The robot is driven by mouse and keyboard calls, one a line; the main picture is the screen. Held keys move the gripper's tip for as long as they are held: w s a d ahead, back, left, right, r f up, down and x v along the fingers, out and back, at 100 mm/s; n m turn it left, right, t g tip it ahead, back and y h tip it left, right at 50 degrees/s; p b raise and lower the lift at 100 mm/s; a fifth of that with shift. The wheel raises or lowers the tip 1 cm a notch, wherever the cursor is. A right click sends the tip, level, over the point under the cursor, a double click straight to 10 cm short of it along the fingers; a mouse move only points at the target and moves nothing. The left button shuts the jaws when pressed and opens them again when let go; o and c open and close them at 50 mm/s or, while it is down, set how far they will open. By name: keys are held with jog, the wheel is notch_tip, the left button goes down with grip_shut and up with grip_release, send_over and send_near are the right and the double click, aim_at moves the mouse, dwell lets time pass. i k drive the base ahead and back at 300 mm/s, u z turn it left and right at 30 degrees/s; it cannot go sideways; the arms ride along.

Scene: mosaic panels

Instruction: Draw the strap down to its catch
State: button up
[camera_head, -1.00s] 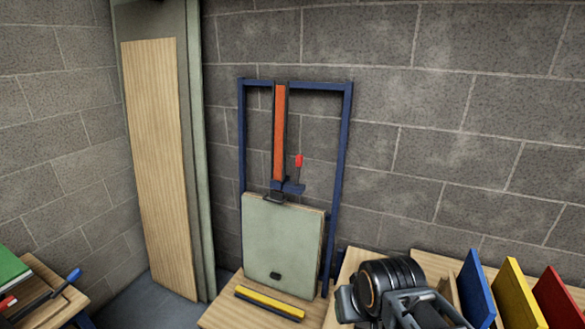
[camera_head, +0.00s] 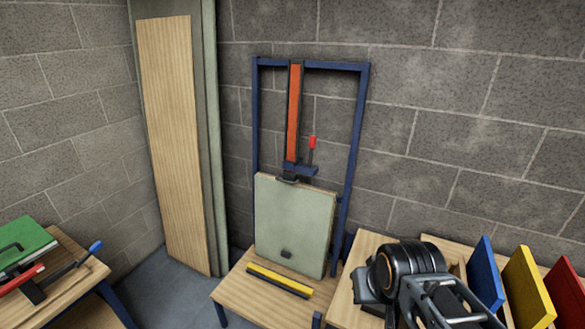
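An orange strap (camera_head: 294,112) hangs upright from the top bar of a blue frame (camera_head: 362,130) against the wall. Its lower end meets a dark blue bracket with a red-tipped lever (camera_head: 312,143). A dark loop (camera_head: 287,179) sits below it at the top edge of a pale green panel (camera_head: 295,215). A small dark catch-like piece (camera_head: 286,254) is low on the panel's face, well below the strap's end. My gripper (camera_head: 445,302) is at the lower right, in front of the bench and apart from the strap. Its fingertips are not clear.
A yellow bar (camera_head: 280,277) lies on the wooden bench below the panel. Blue (camera_head: 485,275), yellow (camera_head: 527,285) and red (camera_head: 566,295) boards stand at right. A tall wooden board (camera_head: 172,140) leans at left. A side table (camera_head: 75,272) holds a green block and tools.

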aim_at(290, 177)
jog(key=z, duration=0.1)
jog(key=k, duration=0.4)
jog(key=u, duration=1.2)
jog(key=i, duration=0.9)
jog(key=u, duration=0.4)
jog(key=i, duration=0.9)
jog(key=z, duration=0.85)
jog(key=i, duration=0.75)
jog(key=z, duration=0.75)
